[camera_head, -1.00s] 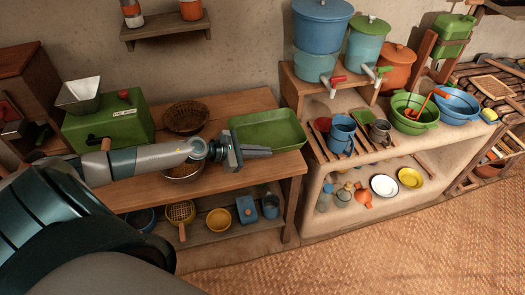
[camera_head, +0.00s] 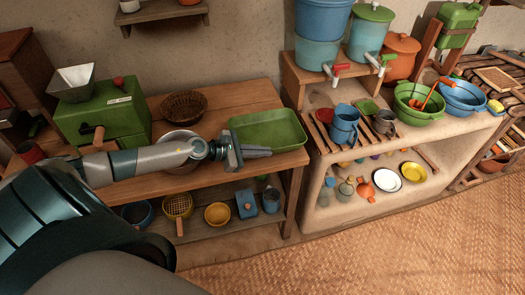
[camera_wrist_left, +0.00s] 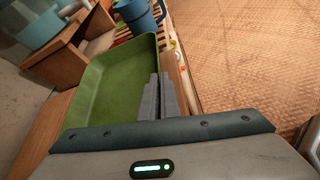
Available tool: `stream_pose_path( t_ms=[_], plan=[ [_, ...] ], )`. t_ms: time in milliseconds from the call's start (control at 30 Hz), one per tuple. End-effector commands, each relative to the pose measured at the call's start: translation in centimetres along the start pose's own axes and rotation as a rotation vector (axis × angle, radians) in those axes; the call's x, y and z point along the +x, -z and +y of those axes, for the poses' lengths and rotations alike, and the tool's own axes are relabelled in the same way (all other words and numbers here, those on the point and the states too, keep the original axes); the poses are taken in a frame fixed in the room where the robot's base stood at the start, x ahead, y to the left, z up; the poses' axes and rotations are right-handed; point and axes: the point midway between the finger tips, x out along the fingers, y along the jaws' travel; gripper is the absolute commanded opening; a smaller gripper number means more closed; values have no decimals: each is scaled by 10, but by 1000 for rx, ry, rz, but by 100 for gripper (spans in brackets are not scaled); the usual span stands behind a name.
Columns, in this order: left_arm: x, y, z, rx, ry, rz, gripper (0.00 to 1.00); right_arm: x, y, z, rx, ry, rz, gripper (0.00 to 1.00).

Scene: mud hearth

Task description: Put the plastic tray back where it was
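The plastic tray (camera_head: 268,131) is green, shallow and rectangular. It lies at the right end of the wooden table and looks level. My left gripper (camera_head: 256,152) is at the tray's near long rim, its arm coming in from the left. In the left wrist view the tray (camera_wrist_left: 112,85) fills the middle left. There the two grey fingers (camera_wrist_left: 159,97) are close together with the tray's rim running in between them. The part of the rim inside the fingers is hidden. My right gripper is not in view.
A metal bowl (camera_head: 178,137) is partly hidden behind my left arm. A brown basket (camera_head: 184,105) and green grinder box (camera_head: 105,118) stand left of the tray. Lower shelves hold pans.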

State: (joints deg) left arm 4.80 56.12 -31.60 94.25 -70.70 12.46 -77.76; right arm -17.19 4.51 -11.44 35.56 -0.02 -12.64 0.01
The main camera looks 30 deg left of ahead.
Motion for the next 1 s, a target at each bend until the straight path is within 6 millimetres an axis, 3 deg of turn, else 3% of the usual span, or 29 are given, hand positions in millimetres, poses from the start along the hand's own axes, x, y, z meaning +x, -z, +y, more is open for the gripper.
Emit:
stream_pose_path(
  t_ms=[200,1000],
  plan=[
    [5,10,-3,1,-1,-1,0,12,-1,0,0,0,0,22],
    [8,15,-4,0,0,-1,0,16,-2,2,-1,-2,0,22]
  ],
)
